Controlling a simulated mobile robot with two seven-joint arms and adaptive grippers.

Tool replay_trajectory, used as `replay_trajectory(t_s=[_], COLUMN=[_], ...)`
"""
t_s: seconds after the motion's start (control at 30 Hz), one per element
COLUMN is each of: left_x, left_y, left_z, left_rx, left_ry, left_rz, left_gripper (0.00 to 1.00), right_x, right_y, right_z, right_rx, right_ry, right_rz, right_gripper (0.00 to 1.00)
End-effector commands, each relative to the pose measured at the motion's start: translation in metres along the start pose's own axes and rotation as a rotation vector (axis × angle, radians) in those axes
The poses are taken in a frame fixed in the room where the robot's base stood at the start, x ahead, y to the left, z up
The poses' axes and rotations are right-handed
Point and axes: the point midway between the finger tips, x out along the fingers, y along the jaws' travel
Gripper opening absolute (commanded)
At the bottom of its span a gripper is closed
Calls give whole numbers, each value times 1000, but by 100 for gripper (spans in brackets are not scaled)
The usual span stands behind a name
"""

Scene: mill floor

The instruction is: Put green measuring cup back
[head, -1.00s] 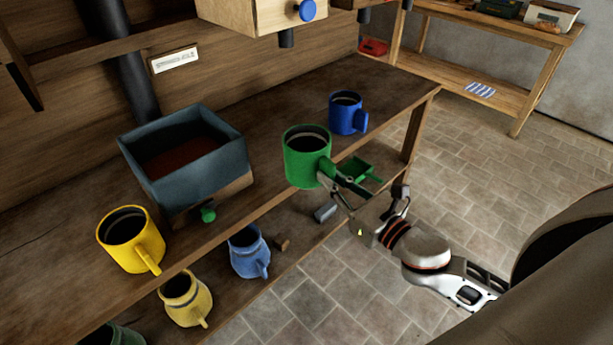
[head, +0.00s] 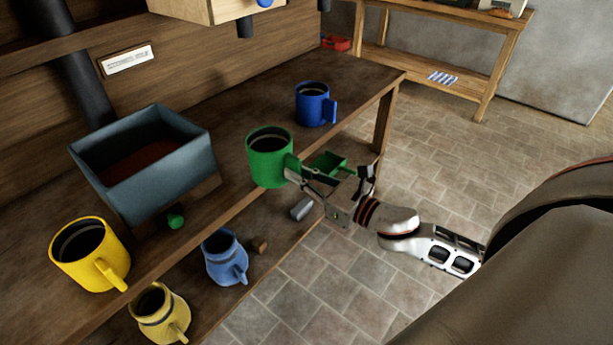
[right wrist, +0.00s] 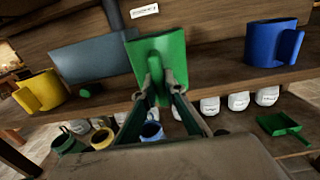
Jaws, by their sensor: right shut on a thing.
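The green measuring cup (head: 268,158) is upright at the front edge of the upper shelf, between the blue-grey bin and the blue cup. It also shows in the right wrist view (right wrist: 160,52). My right gripper (head: 296,172) is shut on its handle, reaching in from the right; the fingers close on the handle in the right wrist view (right wrist: 161,84). I cannot tell whether the cup's base touches the shelf. A yellow cup (head: 88,256) and a blue cup (head: 313,104) stand on the same shelf. My left gripper is not in view.
The blue-grey bin (head: 150,195) with a green knob (head: 176,221) stands left of the green cup. Below are a blue jug (head: 226,262), a yellow jug (head: 158,315) and a green scoop (head: 326,163). The upper shelf between the green and blue cups is clear.

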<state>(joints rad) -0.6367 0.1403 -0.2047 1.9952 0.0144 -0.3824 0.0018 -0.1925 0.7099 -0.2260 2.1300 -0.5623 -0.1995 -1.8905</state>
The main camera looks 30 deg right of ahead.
Motion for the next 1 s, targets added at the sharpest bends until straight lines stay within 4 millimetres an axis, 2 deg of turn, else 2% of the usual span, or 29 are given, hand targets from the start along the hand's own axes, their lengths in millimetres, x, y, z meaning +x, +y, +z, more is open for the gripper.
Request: replay_trajectory(t_s=[0.33,0.7,1.0], left_x=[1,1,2], left_y=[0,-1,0], left_z=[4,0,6], left_rx=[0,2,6], left_ry=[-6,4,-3], left_rz=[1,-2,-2], left_gripper=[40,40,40], right_x=[32,66,92], right_y=[0,0,0], right_z=[-2,-5,-8], right_rx=[-1,1,1], right_ry=[-2,-2,-2], right_rz=[0,1,0], right_gripper=[0,0,0])
